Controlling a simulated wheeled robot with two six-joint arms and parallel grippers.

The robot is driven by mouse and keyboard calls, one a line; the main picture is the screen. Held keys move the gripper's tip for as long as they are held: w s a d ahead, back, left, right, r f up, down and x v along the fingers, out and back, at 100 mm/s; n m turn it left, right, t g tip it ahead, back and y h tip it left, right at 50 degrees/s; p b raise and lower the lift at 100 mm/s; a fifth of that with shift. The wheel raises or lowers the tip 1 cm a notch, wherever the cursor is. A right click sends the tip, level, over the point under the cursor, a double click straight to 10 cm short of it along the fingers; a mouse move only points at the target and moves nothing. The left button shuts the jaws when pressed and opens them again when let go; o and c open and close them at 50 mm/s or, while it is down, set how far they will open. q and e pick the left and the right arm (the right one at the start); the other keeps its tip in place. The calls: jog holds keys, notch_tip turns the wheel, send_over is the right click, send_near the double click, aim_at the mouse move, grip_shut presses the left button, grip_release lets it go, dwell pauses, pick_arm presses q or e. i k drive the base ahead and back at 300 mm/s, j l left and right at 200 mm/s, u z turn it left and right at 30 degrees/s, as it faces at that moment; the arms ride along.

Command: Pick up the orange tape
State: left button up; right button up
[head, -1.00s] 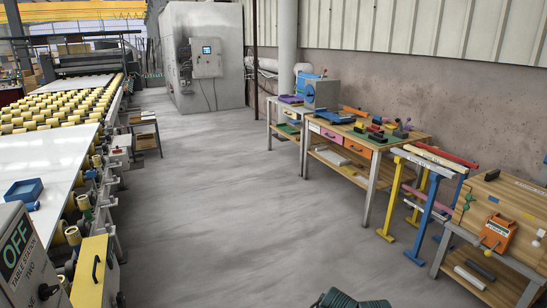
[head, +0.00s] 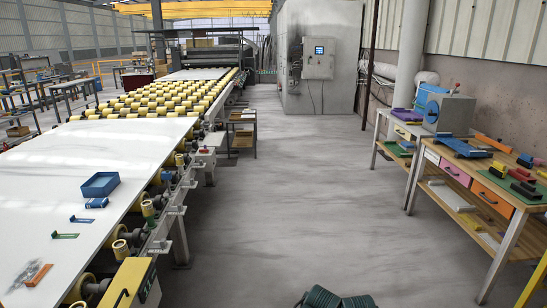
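I cannot make out an orange tape for certain. A small orange-brown item (head: 38,272) lies on the white slab table (head: 130,150) at the lower left, next to a dark grey piece; it is too small to tell what it is. Orange items (head: 493,143) also lie on the wooden workbench (head: 510,190) at the right, too small to name surely. Neither of my grippers shows in the head view.
A blue tray (head: 100,185) and small blue and green pieces lie on the slab. Yellow rollers (head: 140,105) run behind.

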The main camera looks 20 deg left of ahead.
aim_at(47, 268)
jog(key=i+u, duration=0.35)
jog(key=i, duration=0.35)
jog(key=i+l+u, duration=0.2)
jog(key=i+u, duration=0.15)
jog(key=i, duration=0.35)
jog(key=i+j+u, duration=0.1)
jog(key=i+u, duration=0.15)
jog(key=u, duration=0.2)
jog(key=i+u, duration=0.25)
jog(key=u, duration=0.25)
jog(key=i+l+u, duration=0.15)
jog(key=u, duration=0.3)
jog(key=i+j+u, duration=0.1)
jog(key=i+u, duration=0.55)
jog(key=i, duration=0.1)
